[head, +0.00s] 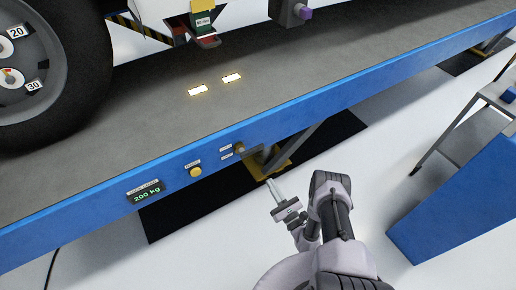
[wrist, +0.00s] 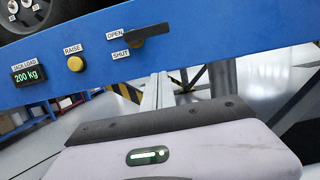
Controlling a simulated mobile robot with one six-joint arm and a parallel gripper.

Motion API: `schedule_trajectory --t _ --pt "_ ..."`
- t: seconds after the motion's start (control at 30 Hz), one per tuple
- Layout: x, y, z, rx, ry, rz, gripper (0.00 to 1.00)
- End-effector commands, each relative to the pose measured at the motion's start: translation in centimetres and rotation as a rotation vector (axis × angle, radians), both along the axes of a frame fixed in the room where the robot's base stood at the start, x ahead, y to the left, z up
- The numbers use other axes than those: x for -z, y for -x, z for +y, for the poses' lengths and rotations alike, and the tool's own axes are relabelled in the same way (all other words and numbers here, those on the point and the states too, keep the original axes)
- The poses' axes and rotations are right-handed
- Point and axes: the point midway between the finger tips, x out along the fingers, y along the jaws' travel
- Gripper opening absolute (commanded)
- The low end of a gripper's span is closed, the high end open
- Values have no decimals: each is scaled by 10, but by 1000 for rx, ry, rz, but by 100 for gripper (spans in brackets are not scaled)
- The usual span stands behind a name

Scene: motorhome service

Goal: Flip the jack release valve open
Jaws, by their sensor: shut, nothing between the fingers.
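The jack release valve (head: 239,149) is on the blue side beam, with a brass-coloured pivot and a dark lever. In the wrist view its dark lever (wrist: 153,33) points right, about level with a slight upward tilt. The OPEN label (wrist: 115,35) and SHUT label (wrist: 120,54) sit left of the pivot, one above the other. My gripper (head: 271,184) is shut and empty, below and slightly right of the lever in the head view. In the wrist view my gripper's fingers (wrist: 160,88) are below the lever, with a visible gap.
Left of the valve are a yellow RAISE button (head: 195,172) and a jack load display (head: 147,195) reading 200 kg. The blue beam (head: 90,215) runs across the view. A wheel (head: 40,70) stands on the deck. A blue stand (head: 450,205) is at right.

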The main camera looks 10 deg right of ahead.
Motion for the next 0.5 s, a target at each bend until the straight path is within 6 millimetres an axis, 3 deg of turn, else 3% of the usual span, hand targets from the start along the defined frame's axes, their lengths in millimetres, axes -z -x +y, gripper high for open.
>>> schedule_trajectory --t 0.27,0.5 --pt "-1 -7 3 -5 1 -1 0" --pt "-10 -51 18 -9 1 -4 0"
